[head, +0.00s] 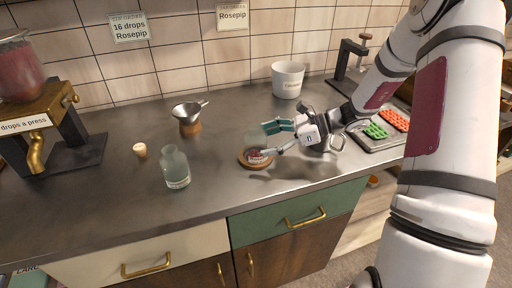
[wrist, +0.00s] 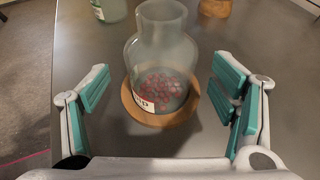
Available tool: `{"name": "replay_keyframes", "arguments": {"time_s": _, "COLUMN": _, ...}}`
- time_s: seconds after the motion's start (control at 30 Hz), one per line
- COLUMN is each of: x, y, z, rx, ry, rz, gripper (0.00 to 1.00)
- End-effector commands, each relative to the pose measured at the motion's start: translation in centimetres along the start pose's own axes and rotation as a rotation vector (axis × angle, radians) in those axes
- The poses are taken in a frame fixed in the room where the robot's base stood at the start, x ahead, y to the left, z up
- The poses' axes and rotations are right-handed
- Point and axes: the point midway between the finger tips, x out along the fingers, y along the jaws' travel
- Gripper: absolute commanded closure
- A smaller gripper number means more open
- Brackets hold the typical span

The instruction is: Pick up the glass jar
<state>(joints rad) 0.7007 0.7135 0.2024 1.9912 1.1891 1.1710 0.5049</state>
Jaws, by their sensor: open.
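A clear glass jar (wrist: 162,55) with several red drops and a white label low on its side stands upright on a round wooden coaster (wrist: 188,118). In the head view this jar (head: 256,140) is faint and partly hidden by my gripper. My gripper (head: 266,141) is open beside it. In the wrist view the teal finger pads of my gripper (wrist: 162,84) stand left and right of the jar, with gaps on both sides.
A funnel (head: 187,111) on a wooden stand and a small cork (head: 139,149) are on the left. A drop dispenser (head: 38,105) stands far left, a white cup (head: 288,80) behind. A tray (head: 372,145) of green and red drops lies right.

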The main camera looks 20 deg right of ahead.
Motion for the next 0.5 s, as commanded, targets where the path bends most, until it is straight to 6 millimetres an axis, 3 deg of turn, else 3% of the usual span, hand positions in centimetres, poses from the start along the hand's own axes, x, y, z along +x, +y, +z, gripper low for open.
{"name": "replay_keyframes", "arguments": {"time_s": 0.23, "x": 3.5, "y": -0.1, "z": 0.2, "rx": 0.001, "ry": -0.001, "rz": 0.002, "gripper": 0.21}}
{"name": "replay_keyframes", "arguments": {"time_s": 0.5, "x": 3.9, "y": -0.1, "z": 0.2, "rx": 0.000, "ry": 0.000, "rz": 0.001, "gripper": 0.23}}
